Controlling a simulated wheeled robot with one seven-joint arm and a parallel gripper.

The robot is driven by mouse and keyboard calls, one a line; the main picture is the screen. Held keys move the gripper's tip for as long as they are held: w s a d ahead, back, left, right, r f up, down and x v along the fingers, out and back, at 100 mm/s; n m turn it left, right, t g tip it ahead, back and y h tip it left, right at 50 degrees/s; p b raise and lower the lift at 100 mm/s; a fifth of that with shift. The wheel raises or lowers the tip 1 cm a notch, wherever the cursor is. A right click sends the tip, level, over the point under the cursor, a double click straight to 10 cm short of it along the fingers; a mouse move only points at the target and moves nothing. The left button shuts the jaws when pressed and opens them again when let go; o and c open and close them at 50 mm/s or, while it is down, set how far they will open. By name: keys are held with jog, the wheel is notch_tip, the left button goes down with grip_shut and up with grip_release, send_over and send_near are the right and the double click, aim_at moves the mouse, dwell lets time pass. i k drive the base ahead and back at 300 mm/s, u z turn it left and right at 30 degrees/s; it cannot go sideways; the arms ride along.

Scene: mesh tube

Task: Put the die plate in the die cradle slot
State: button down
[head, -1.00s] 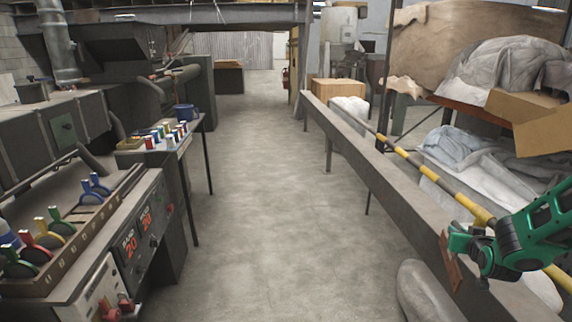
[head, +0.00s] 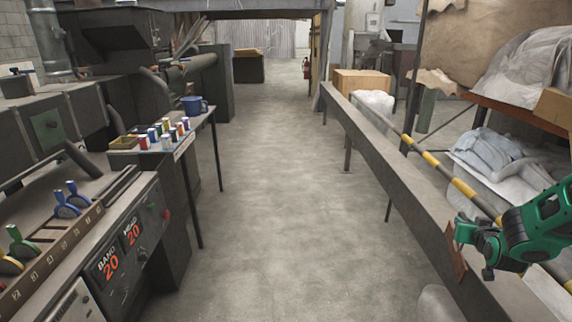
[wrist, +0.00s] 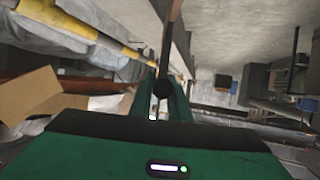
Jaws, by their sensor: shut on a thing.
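The die plate (head: 455,252) is a thin reddish-brown plate at the lower right of the head view. My green gripper (head: 466,236) is shut on it and holds it tilted, near the long grey beam at the right. In the wrist view the plate (wrist: 172,42) shows edge-on as a narrow brown strip rising from between the fingers (wrist: 160,98). I cannot pick out the die cradle slot for certain in either view.
At left stands a console (head: 133,238) with coloured levers and red "20" readouts. Beyond it, a small table (head: 165,152) holds several coloured spools and a blue mug (head: 194,105). The grey beam (head: 400,178) borders the right. The concrete floor (head: 275,200) between is clear.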

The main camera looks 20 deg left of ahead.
aim_at(118, 187)
jog(key=u, duration=0.3)
jog(key=i, duration=1.35)
jog(key=u, duration=1.1)
jog(key=i, duration=1.1)
jog(key=u, duration=0.55)
